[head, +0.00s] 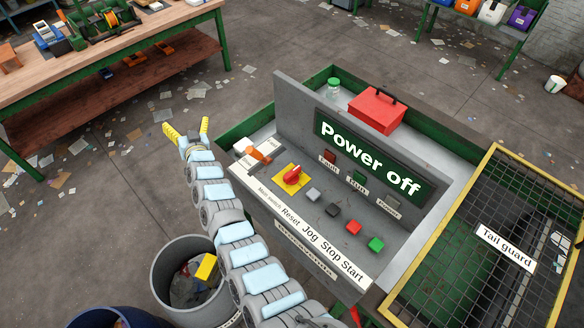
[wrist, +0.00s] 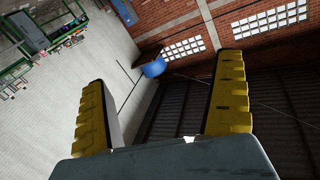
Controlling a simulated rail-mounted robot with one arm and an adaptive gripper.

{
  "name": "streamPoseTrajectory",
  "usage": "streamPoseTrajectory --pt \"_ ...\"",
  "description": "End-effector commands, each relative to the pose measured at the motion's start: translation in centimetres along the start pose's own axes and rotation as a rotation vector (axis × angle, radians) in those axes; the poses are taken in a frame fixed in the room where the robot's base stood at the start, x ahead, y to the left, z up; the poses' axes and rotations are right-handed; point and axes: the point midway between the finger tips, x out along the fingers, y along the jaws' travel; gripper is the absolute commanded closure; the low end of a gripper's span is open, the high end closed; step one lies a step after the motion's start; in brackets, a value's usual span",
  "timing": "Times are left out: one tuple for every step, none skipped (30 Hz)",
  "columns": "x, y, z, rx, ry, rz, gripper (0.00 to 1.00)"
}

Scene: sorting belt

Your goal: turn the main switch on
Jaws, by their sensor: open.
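The main switch (head: 292,175) is a red rotary knob on a yellow plate, at the left of the sloped control panel in the head view. The display (head: 368,158) above the panel reads "Power off". My gripper (head: 188,131) has yellow fingers spread apart and nothing between them. It is up and to the left of the panel, apart from the switch. In the wrist view my gripper (wrist: 165,110) also shows open and empty, facing a brick wall and windows. The switch is not in the wrist view.
Reset, Jog, Stop and Start buttons (head: 353,227) sit right of the switch. An orange-handled item (head: 258,155) lies at the panel's left end. A red toolbox (head: 377,110) stands behind the display. The tail guard (head: 490,245) is at right. A bin (head: 188,275) stands below my arm.

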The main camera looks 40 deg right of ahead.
Motion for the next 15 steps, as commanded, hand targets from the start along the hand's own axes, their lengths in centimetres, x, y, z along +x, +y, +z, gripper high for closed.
streamPoseTrajectory --pt "0.8 0.1 -1.4 -0.008 -0.033 -0.01 0.02" --pt "1.2 0.1 -1.7 -0.014 -0.06 -0.019 0.02" --pt "1.7 0.0 -2.3 -0.023 -0.091 -0.03 0.02" --pt "2.0 -0.1 -2.5 -0.029 -0.12 -0.04 0.02" --pt "2.2 -0.1 -2.6 -0.036 -0.148 -0.049 0.02" --pt "2.5 -0.1 -3.1 -0.046 -0.18 -0.06 0.02" --pt "2.7 -0.1 -3.5 -0.055 -0.207 -0.069 0.02" --pt "2.8 -0.1 -3.8 -0.064 -0.233 -0.078 0.02" --pt "2.9 0.0 -4.1 -0.076 -0.269 -0.089 0.02" --pt "2.9 0.0 -4.3 -0.086 -0.3 -0.099 0.02" --pt "2.9 0.1 -4.6 -0.097 -0.325 -0.106 0.02" --pt "2.8 0.3 -5.0 -0.111 -0.362 -0.116 0.02" --pt "2.7 0.5 -5.2 -0.123 -0.391 -0.124 0.02" --pt "2.5 0.6 -5.5 -0.136 -0.417 -0.131 0.02" --pt "2.2 0.9 -5.8 -0.153 -0.457 -0.141 0.02"
